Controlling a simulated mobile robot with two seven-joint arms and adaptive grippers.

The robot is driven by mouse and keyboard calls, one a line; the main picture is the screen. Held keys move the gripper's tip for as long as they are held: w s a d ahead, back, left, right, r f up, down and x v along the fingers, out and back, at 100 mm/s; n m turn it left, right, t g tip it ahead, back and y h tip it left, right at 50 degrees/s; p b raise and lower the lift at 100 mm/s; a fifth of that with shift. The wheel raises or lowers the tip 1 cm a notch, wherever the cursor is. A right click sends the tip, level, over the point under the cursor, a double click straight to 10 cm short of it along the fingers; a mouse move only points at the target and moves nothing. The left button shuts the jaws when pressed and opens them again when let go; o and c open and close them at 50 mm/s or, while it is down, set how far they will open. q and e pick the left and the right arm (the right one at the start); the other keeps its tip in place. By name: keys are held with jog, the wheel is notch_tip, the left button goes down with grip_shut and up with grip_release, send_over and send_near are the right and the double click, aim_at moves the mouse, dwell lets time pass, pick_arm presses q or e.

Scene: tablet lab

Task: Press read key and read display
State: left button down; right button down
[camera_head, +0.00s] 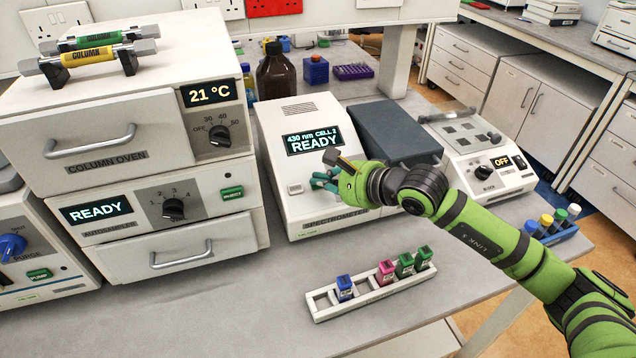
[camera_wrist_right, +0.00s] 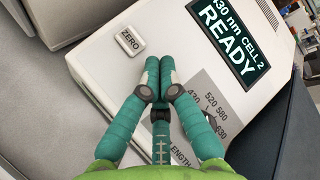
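The white spectrometer (camera_head: 300,115) stands mid-bench. Its display (camera_head: 314,142) reads "430 nm CELL 2 READY"; part of that display (camera_wrist_right: 232,40) also shows in the right wrist view. My right gripper (camera_head: 317,182) is over the spectrometer's front panel, its teal fingers together and nothing seen between them. In the right wrist view the fingertips (camera_wrist_right: 160,64) are just right of a key marked ZERO (camera_wrist_right: 130,41). I cannot tell whether they touch the panel. No key marked READ is visible; my gripper and forearm hide part of the panel. My left gripper is out of view.
A rack (camera_head: 325,306) with blue, pink and green cuvettes lies in front of the spectrometer. The autosampler (camera_head: 170,215) and column oven (camera_head: 90,125) stand left. A block heater (camera_head: 490,160) with display OFF stands right. Bare bench lies front left.

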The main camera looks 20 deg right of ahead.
jog(key=shift+w+f+b, duration=0.1)
jog(key=shift+f+b, duration=0.15)
jog(key=shift+b, duration=0.15)
jog(key=shift+r, duration=0.15)
dwell(0.5)
jog(key=shift+s+r, duration=0.3)
jog(key=shift+r, duration=0.25)
jog(key=r, duration=0.1)
jog(key=s+r+p, duration=0.1)
jog(key=r, duration=0.1)
jog(key=s+r+p, duration=0.1)
jog(key=shift+r, duration=0.3)
dwell(0.8)
